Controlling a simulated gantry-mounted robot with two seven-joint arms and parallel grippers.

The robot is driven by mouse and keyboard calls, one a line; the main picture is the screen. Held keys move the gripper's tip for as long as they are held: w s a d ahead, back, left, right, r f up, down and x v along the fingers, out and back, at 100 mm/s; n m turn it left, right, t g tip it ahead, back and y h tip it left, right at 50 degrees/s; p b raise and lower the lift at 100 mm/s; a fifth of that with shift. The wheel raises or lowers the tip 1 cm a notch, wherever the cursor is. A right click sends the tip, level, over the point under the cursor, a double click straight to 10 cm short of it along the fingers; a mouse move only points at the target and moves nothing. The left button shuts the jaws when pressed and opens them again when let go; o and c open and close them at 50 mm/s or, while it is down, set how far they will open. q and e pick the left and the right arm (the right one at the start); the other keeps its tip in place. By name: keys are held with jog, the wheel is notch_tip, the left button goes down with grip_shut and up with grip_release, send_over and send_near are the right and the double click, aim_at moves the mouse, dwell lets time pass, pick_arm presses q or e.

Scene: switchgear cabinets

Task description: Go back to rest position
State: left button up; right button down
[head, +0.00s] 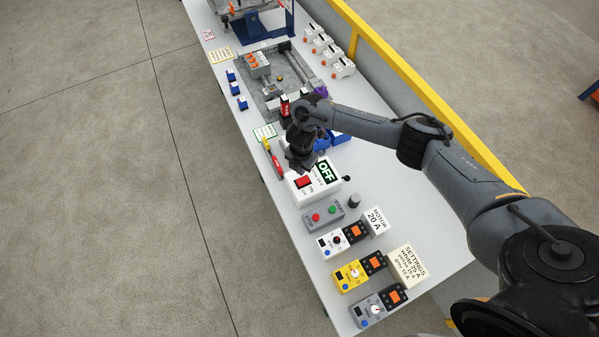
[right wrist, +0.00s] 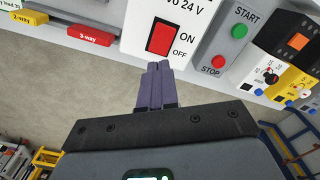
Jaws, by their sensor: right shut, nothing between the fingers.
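My right gripper (head: 301,163) hangs over the white table, close to the white switch box (head: 324,172) with the red rocker switch and the OFF sign. In the right wrist view its purple fingers (right wrist: 156,88) are together and empty, with their tips just below the red rocker switch (right wrist: 161,38) marked ON and OFF. Whether the tips touch the box cannot be told. My right arm (head: 369,126) reaches in from the right, stretched across the table. My left gripper is not in view.
The grey START/STOP box (head: 324,214) and several dial units, including a yellow one (head: 351,274), stand on the table's near part. A fixture tray (head: 297,91) lies further back. A yellow rail (head: 414,82) runs along the right edge. Open floor (head: 110,180) lies left.

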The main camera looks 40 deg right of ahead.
jog(key=s+a+f+t+y, duration=0.2)
jog(key=a+f, duration=0.1)
jog(key=a, duration=1)
jog(key=s+a+r+m+t+y, duration=0.1)
jog(key=s+a+r+m+t, duration=0.35)
jog(key=a, duration=0.75)
jog(key=s+d+r+m+g+h, duration=0.1)
jog(key=s+d+r+m, duration=0.4)
jog(key=s+d+m, duration=0.2)
jog(key=s+d+r+m+g+h, duration=0.1)
jog(key=s+d+r+m+g, duration=0.1)
jog(key=s+d+r+m, duration=0.2)
jog(key=s+d+m, duration=0.3)
jog(key=s+d, duration=0.1)
jog(key=s, duration=0.2)
jog(key=shift+r+h, duration=0.4)
jog(key=shift+m, duration=0.25)
